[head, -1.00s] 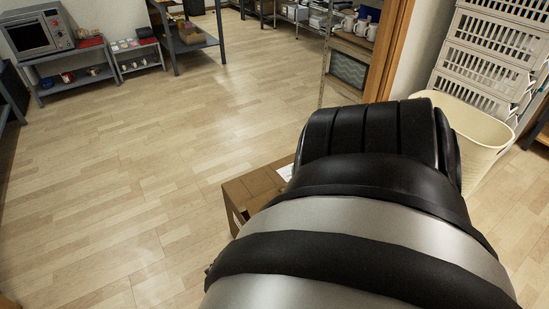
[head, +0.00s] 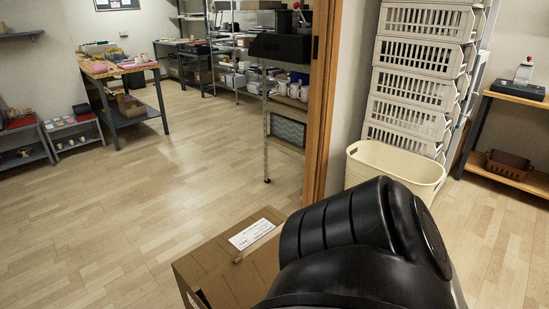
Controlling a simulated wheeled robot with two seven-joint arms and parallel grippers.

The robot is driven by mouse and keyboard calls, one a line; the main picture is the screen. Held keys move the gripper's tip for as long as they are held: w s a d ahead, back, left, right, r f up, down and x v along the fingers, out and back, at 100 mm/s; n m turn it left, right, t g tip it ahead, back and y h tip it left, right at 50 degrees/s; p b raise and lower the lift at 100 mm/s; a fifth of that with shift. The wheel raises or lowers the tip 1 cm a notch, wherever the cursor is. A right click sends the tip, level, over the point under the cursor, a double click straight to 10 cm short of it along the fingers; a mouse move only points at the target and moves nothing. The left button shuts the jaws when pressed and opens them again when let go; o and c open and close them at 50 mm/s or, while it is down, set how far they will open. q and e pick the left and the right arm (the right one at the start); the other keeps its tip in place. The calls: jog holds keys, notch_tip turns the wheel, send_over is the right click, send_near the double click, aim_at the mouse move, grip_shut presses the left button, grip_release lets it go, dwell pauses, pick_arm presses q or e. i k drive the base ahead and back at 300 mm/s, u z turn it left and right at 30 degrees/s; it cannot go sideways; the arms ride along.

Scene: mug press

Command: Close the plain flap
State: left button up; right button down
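A brown cardboard box (head: 215,257) stands at the bottom centre of the head view, partly hidden behind my own black arm. A white printed label (head: 251,233) lies on its upper surface near the far corner. A dark gap shows at the near left edge of the box. I cannot tell for sure which panel is the plain flap or how far it stands open, as my arm covers the right part of the box. Neither of my grippers is in view.
A cream bin (head: 395,165) stands behind my arm, in front of stacked white crates (head: 420,80). A wooden door frame (head: 322,100) rises left of the crates. A workbench (head: 120,70) and a metal shelf with mugs stand farther back. The floor at left is clear.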

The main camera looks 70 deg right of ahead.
aim_at(242, 283)
jog(key=z, duration=1.15)
jog(key=i, duration=0.3)
jog(key=u, duration=0.05)
